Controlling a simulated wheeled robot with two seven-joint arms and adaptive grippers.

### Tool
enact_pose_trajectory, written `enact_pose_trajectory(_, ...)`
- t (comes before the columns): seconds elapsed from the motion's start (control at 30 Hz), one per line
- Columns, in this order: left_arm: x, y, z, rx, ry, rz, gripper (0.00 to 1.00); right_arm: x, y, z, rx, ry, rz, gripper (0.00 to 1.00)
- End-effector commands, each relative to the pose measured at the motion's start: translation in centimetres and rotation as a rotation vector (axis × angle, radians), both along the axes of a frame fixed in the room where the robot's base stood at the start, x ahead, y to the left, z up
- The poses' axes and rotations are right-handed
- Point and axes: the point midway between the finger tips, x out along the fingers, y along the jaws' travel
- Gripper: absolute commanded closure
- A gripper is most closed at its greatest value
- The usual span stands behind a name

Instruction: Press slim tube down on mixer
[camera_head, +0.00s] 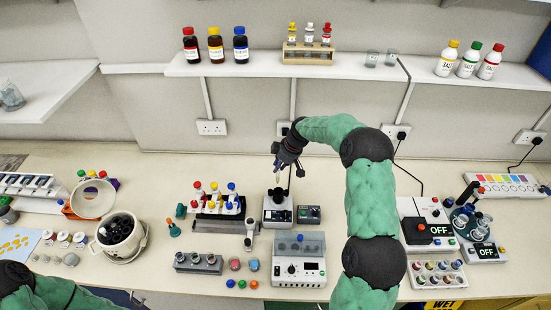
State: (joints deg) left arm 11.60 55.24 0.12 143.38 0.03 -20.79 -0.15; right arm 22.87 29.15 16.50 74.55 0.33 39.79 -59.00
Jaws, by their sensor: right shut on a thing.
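The mixer (278,215) is a small white-and-black unit with a dark top, in the middle of the bench. My right gripper (279,165) is right above it, pointing down and shut on the slim tube (277,178). The tube is small and partly hidden by the fingers. It points down toward the mixer's dark top; I cannot tell whether they touch. My left arm comes in at the bottom left corner, and its gripper is outside the picture.
A dark box (308,214) stands right of the mixer. A rack of capped tubes (217,207) is to its left, and a pipette-like tool (250,235) stands nearer. A white device with a clear lid (300,270) is in front. My right arm covers the bench to the right.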

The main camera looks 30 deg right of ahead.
Motion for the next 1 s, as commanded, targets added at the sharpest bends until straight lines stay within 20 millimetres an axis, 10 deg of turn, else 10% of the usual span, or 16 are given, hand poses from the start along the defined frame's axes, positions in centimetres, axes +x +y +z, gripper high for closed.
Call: enact_pose_trajectory(1.0,-0.1,0.0,-0.9,0.0,0.001,0.0,0.0,0.1,-0.3,-5.1,-0.001,0.001,0.009,0.95)
